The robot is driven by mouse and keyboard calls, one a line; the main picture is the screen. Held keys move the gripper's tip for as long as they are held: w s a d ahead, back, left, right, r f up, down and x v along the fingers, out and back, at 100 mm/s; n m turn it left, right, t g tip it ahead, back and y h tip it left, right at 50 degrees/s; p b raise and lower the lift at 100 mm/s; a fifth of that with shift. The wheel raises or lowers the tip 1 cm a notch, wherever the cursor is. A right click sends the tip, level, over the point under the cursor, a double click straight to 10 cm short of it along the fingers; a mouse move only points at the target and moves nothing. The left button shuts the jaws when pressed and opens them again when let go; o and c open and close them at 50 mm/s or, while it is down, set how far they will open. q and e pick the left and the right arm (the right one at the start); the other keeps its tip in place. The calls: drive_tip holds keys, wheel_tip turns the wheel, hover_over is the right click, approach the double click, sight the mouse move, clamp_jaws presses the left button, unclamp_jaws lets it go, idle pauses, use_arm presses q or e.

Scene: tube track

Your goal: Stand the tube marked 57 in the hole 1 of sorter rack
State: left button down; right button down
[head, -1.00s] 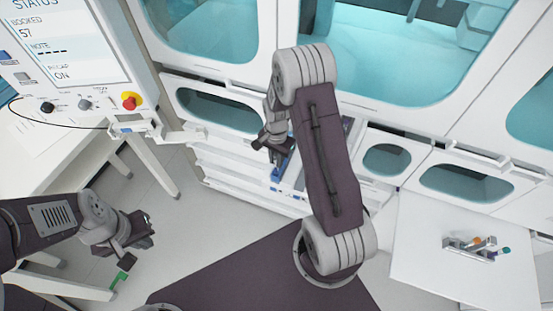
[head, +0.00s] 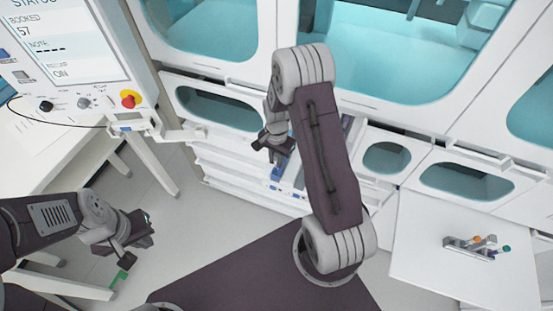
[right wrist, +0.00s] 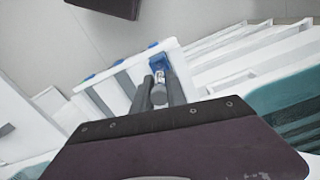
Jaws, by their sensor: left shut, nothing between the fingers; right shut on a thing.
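My right gripper (head: 265,142) is over the white tray unit (head: 240,183) in front of the cabinet. In the right wrist view its fingers (right wrist: 158,92) are shut on a small tube with a grey end (right wrist: 158,95) and a clear part beyond. The tube points at a blue block (right wrist: 158,64) on the tray; I cannot tell whether it touches or enters it. The blue block also shows below the gripper in the head view (head: 277,172). No tube number or hole number is readable. My left gripper (head: 138,243) is shut and empty at the lower left.
A side table (head: 430,265) at the right holds a small grey rack (head: 458,243) with an orange-capped and a teal-capped tube. A screen (head: 65,40) at the upper left reads BOOKED 57. White cabinets with teal windows stand behind my right arm.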

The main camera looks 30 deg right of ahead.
drive_tip(key=shift+f, duration=0.45)
drive_tip(key=shift+f+b, duration=0.6)
drive_tip(key=c, duration=1.3)
unclamp_jaws()
drive_tip(key=shift+o, duration=0.2)
